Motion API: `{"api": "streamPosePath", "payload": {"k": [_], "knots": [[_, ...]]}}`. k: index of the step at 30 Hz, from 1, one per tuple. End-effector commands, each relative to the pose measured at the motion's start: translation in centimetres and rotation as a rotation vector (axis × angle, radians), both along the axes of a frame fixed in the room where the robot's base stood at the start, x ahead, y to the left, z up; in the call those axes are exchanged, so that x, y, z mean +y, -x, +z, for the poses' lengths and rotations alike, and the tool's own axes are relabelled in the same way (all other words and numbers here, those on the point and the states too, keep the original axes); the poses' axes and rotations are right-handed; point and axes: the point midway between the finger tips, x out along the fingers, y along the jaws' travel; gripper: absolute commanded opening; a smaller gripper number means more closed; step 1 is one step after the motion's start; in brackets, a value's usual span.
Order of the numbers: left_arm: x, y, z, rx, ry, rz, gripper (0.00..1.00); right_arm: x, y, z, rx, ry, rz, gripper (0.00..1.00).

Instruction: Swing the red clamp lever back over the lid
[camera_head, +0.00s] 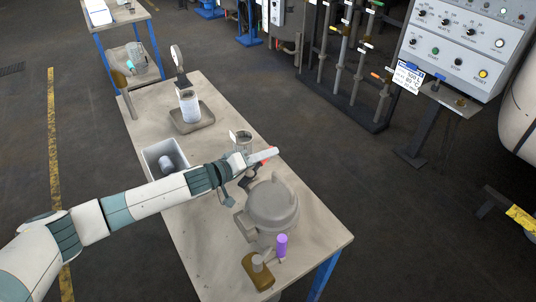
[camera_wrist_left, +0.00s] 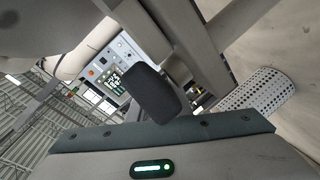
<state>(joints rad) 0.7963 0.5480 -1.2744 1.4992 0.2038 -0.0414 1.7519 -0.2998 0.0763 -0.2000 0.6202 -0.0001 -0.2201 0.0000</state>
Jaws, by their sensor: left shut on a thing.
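The grey round vessel with its lid (camera_head: 272,203) stands on the near half of the table. The red clamp lever (camera_head: 272,150) shows only as small red bits at the far side of the lid, beside and behind my left gripper (camera_head: 262,156). That gripper is shut on it; the jaws hide most of the lever, and its exact angle is hard to tell. In the left wrist view a dark rounded finger (camera_wrist_left: 150,92) fills the middle, and the lever cannot be made out. My right gripper is not in view.
On the table (camera_head: 205,262) are a grey bin (camera_head: 150,155), a glass beaker (camera_head: 241,139), a tray (camera_head: 205,122) with a white container, a purple-capped item (camera_head: 281,245) and a brown block (camera_head: 257,272). A control panel (camera_head: 455,40) stands at the right.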

Motion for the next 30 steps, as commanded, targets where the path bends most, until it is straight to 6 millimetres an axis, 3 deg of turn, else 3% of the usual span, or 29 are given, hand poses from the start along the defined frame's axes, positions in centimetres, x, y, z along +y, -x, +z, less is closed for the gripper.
{"api": "streamPosePath", "payload": {"k": [6,7,9,22,30], "knots": [[0.1,-0.1,0.1,-0.001,0.001,0.002,0.0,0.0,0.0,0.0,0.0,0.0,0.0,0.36],[0.1,-0.1,0.1,-0.001,0.001,0.002,0.2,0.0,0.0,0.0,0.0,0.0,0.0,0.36],[0.1,-0.1,0.1,-0.001,0.001,0.002,0.36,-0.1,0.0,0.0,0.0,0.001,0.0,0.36],[0.3,0.1,0.0,0.001,0.0,0.002,0.36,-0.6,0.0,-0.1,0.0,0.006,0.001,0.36],[2.2,1.6,0.3,0.001,-0.001,0.002,0.36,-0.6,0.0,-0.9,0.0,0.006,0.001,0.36]]}}
